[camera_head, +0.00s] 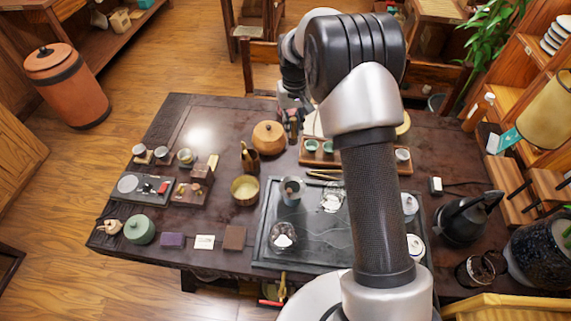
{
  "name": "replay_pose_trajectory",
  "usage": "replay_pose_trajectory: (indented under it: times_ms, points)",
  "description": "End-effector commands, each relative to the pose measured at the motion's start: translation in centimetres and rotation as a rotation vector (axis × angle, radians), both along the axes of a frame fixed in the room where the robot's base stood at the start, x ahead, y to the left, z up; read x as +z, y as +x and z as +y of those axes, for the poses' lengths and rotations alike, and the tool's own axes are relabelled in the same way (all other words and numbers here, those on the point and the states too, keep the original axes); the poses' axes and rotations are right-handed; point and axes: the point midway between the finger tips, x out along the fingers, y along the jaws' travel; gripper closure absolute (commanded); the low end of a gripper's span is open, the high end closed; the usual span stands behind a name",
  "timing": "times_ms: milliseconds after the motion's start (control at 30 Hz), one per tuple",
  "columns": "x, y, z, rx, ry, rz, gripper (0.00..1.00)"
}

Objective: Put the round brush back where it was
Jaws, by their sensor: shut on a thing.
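My gripper (291,125) is small and dark in the picture, pointing down over the back middle of the dark tea table (225,120). It is just right of a round orange-brown lidded pot (268,137). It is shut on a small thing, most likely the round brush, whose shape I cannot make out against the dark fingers. No other round brush can be told clearly. A dark wooden cup with upright tools (249,157) stands left of and in front of the gripper.
A tea tray (262,232) bears a grey cup (291,190) and a glass bowl (283,237). A yellow bowl (245,189) stands left of it. A wooden tray (308,158) with green cups lies right of the gripper. A black kettle (467,217) stands at right. My arm hides part of the table.

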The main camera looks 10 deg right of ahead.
Motion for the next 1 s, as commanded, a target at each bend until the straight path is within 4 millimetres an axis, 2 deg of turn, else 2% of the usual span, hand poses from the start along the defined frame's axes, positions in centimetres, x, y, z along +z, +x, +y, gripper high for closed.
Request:
replay_pose_trajectory:
  times_ms: [33, 100, 300, 400, 500, 667, 900, 1000]
  points:
    - [-1.9, -0.2, 0.0, 0.000, 0.000, 0.006, 1.00]
    - [-3.9, -0.2, 0.0, 0.000, 0.000, 0.007, 1.00]
    - [-9.2, -0.1, 0.0, 0.001, 0.000, 0.004, 1.00]
    - [-11.2, -0.1, 0.0, 0.001, 0.000, 0.003, 1.00]
    - [-12.5, -0.1, 0.0, 0.001, 0.000, 0.002, 1.00]
    - [-13.4, 0.0, 0.0, 0.001, 0.000, 0.000, 1.00]
    - [-16.8, -0.1, 0.0, 0.001, 0.000, 0.002, 1.00]
    - [-17.4, -0.1, 0.0, 0.001, 0.000, 0.001, 1.00]
